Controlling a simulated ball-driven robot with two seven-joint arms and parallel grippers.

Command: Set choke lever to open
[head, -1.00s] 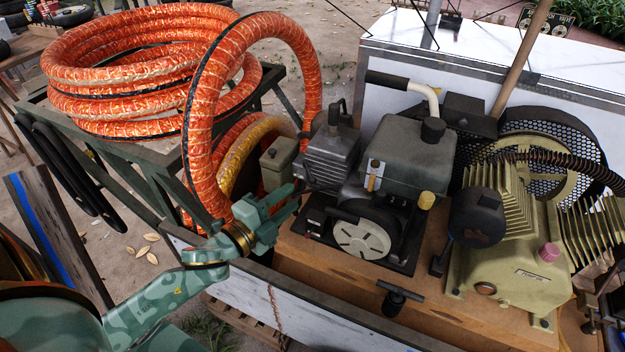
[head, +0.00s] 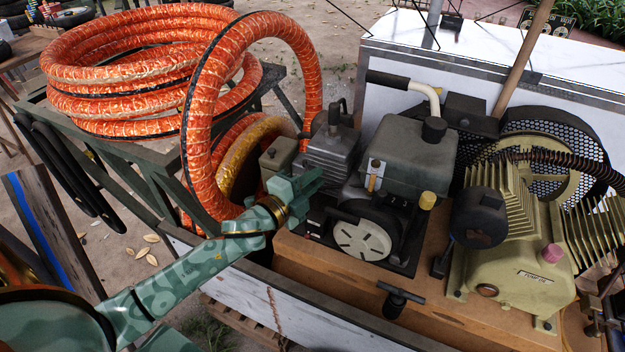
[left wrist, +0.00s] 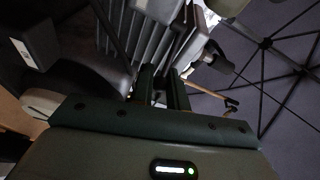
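The small engine is in the middle of the head view, with a dark grey tank (head: 408,158), a finned cylinder (head: 330,160) and a pale recoil disc (head: 362,240). A small upright lever-like piece, pale and orange (head: 375,176), is on the tank's front; I cannot tell whether it is the choke lever. My left gripper (head: 314,182) is just in front of the finned cylinder, left of the recoil disc. In the left wrist view its two fingers (left wrist: 162,88) stand apart, with nothing clearly held; fins are close beyond them. My right gripper is not in view.
An orange hose coil (head: 150,75) lies on a metal stand at left, and its loop (head: 197,130) hangs close behind my left arm. A beige compressor pump (head: 510,250) stands at right on the wooden deck (head: 340,285). A black T-handle (head: 400,297) is at the deck's front.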

